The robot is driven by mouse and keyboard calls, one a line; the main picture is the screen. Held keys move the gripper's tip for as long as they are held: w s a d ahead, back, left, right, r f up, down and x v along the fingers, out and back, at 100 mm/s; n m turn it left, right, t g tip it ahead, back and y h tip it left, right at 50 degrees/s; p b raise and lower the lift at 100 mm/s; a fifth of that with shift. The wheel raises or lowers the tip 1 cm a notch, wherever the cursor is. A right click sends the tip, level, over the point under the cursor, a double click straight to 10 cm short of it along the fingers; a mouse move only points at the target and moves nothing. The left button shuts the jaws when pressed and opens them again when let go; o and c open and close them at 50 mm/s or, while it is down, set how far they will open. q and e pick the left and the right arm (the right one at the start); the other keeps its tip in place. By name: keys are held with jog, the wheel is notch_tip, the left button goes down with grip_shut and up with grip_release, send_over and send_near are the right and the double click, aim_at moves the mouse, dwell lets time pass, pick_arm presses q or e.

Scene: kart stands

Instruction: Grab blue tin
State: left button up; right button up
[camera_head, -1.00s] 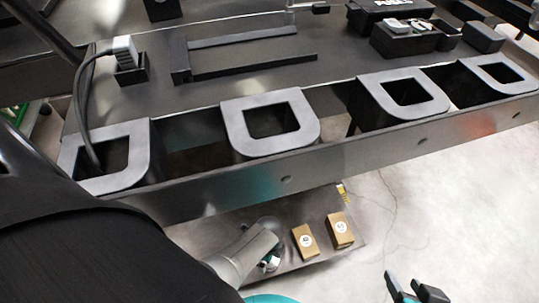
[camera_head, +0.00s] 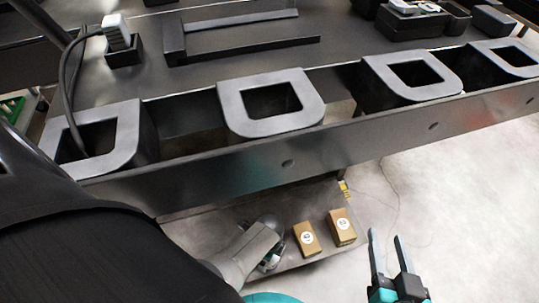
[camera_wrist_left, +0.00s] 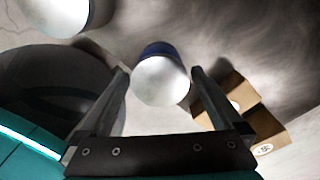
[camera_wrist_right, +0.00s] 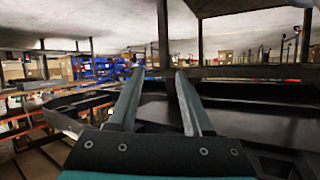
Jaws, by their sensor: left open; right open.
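In the left wrist view a tin with a pale silver top and a blue side (camera_wrist_left: 162,76) lies between the spread fingers of my open left gripper (camera_wrist_left: 161,74). I cannot tell whether the fingers touch it. A second pale-topped tin with a blue edge (camera_wrist_left: 62,14) is at the upper left, cut by the frame. In the head view my left gripper is mostly hidden by its own arm, low by the shelf, and no blue tin shows clearly there. My right gripper (camera_head: 388,243) is open and empty, fingers up, to the right of the shelf.
Two brown boxes, one left (camera_head: 306,239) and one right (camera_head: 342,227), stand on the lower shelf (camera_head: 297,203) beside the left gripper. The black bench with grey-rimmed holders (camera_head: 270,128) overhangs this shelf. Pale floor (camera_head: 468,200) is clear at right.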

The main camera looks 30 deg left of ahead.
pick_arm(q)
jog(key=shift+f+b, duration=0.55)
jog(key=shift+f, duration=0.45)
pick_arm(e)
jog(key=shift+s+a+r+m+t+y, duration=0.3)
jog(key=shift+a+r+t, duration=0.25)
jog(key=shift+t, duration=0.3)
jog(key=shift+s+a+r+m+t+y, duration=0.1)
jog(key=shift+s+a+r+t+y, duration=0.1)
jog(key=shift+a+r+t+y, duration=0.45)
jog(key=shift+d+f+h, duration=0.15)
jog(key=shift+d+h, duration=0.1)
pick_arm(q)
grip_shut()
jog(key=shift+r, duration=0.15)
pick_arm(e)
jog(key=shift+w+d, duration=0.1)
